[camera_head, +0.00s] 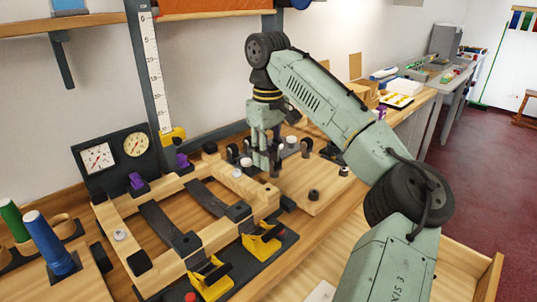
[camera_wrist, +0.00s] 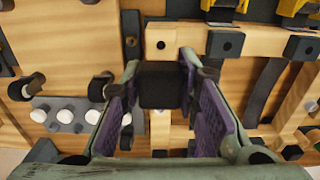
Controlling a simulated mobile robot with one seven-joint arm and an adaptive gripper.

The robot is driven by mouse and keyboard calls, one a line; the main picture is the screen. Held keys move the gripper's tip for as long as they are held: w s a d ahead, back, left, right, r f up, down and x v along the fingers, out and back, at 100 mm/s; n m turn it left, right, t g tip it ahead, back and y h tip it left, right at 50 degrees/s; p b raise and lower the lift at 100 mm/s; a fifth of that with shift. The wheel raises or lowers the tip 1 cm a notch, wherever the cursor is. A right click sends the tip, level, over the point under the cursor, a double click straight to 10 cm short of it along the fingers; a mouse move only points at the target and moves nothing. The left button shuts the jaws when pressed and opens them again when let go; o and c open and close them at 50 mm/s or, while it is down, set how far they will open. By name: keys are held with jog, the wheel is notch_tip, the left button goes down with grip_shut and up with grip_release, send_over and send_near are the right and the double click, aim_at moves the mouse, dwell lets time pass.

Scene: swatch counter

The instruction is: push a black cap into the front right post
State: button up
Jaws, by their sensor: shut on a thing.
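My gripper (camera_head: 266,165) points down above the right end of the wooden frame (camera_head: 192,262). In the wrist view, my gripper (camera_wrist: 163,88) is shut on a black cap (camera_wrist: 161,84), held between its two purple-lined pads. The cap looks square and dark from this side. Beyond it, the end of a frame bar (camera_wrist: 178,42) shows a dark round mark (camera_wrist: 160,45); I cannot tell whether this is the front right post. A pale fitting (camera_head: 237,173) sits on the frame left of my gripper. The cap hides what lies directly under it.
Yellow clamps (camera_head: 262,243) stand at the frame's front edge. A grey rack with white caps (camera_wrist: 66,115) and black round pieces (camera_wrist: 98,88) lie beside the frame. Two gauges (camera_head: 117,151) stand behind. The board right of the frame has some bare space (camera_head: 305,210).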

jog(key=b, duration=0.4)
send_over(269, 185)
jog(key=s, duration=0.2)
jog(key=shift+a+f, duration=0.1)
jog(key=shift+f, duration=2.95)
jog(key=shift+f+p, duration=0.1)
jog(key=shift+p, duration=0.25)
jog(key=shift+s+f+p, duration=0.15)
jog(key=shift+f+p, duration=0.65)
jog(key=shift+f, duration=0.35)
jog(key=o, duration=0.9)
jog(key=shift+f, duration=0.1)
jog(key=shift+c, duration=0.2)
jog(key=shift+o, duration=0.5)
